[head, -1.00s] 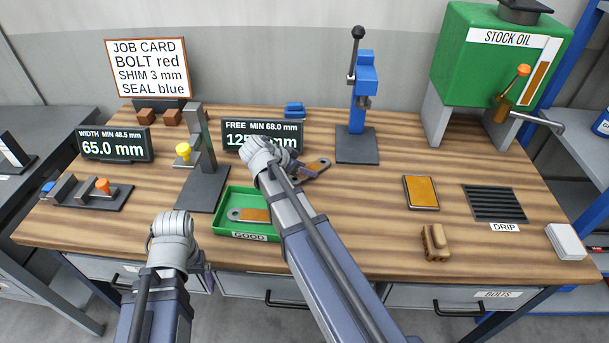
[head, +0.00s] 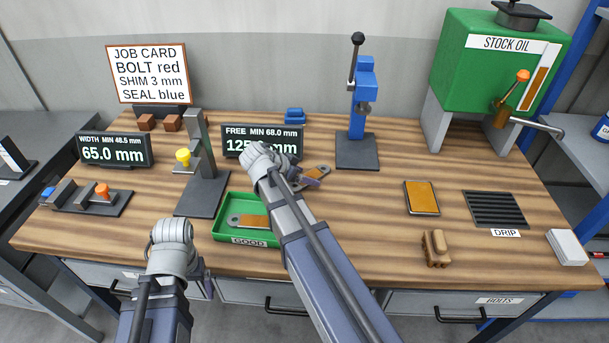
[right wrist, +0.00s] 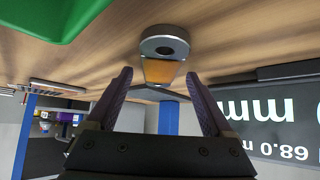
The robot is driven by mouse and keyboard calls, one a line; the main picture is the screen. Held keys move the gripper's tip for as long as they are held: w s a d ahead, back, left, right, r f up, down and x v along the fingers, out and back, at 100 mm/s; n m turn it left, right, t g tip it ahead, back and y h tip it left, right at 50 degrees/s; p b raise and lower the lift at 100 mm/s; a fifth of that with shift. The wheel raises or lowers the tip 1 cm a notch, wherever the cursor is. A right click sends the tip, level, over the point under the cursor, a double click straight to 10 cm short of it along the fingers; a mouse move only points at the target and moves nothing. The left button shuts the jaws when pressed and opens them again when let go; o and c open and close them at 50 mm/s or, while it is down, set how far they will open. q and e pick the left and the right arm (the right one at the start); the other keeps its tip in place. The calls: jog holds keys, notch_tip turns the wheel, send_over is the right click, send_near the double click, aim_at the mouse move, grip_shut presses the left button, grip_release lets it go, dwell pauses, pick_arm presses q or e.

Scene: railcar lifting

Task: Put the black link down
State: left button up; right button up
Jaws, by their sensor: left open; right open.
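A dark-ended link with an orange middle (head: 319,171) lies on the wooden bench, right of the green tray. My right gripper (head: 308,180) is at this link, its arm hiding part of it. In the right wrist view the link's round grey end with a hole (right wrist: 165,45) rests on the wood. My open right fingers (right wrist: 158,75) stand either side of the link's orange part, with gaps. My left gripper (head: 208,278) is open and empty in front of the bench's front edge. Another link with an orange middle (head: 250,221) lies in the green GOOD tray (head: 222,232).
A free-length display (head: 290,146) stands close behind my right gripper. A dark gauge stand (head: 203,190) is to the left, a blue press (head: 357,120) behind right. An orange pad (head: 421,198) and a brown block (head: 436,248) lie right; bare bench lies between.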

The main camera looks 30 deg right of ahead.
jog(key=p+v, duration=0.8)
jog(key=v, duration=0.4)
jog(key=shift+o, duration=0.4)
jog(key=shift+w+d, duration=0.1)
jog(key=shift+y, duration=0.7)
jog(key=d, duration=0.1)
jog(key=w+d+f, duration=0.1)
jog(key=d+f, duration=0.1)
jog(key=d, duration=0.1)
jog(key=shift+w+d, duration=0.1)
jog(key=shift+w, duration=0.2)
jog(key=shift+f+b, duration=0.25)
jog(key=shift+b, duration=0.15)
jog(key=shift+b+x, duration=0.85)
jog(key=shift+x, duration=0.3)
jog(key=shift+s+r, duration=0.1)
jog(key=b+x, duration=0.2)
jog(key=x, duration=0.1)
jog(key=s+b+x, duration=0.1)
jog(key=b, duration=0.1)
jog(key=shift+w+f, duration=0.25)
jog(key=shift+f, duration=0.35)
jog(key=shift+d+f, duration=0.15)
jog(key=shift+d, duration=0.05)
jog(key=shift+c, duration=0.3)
grip_shut()
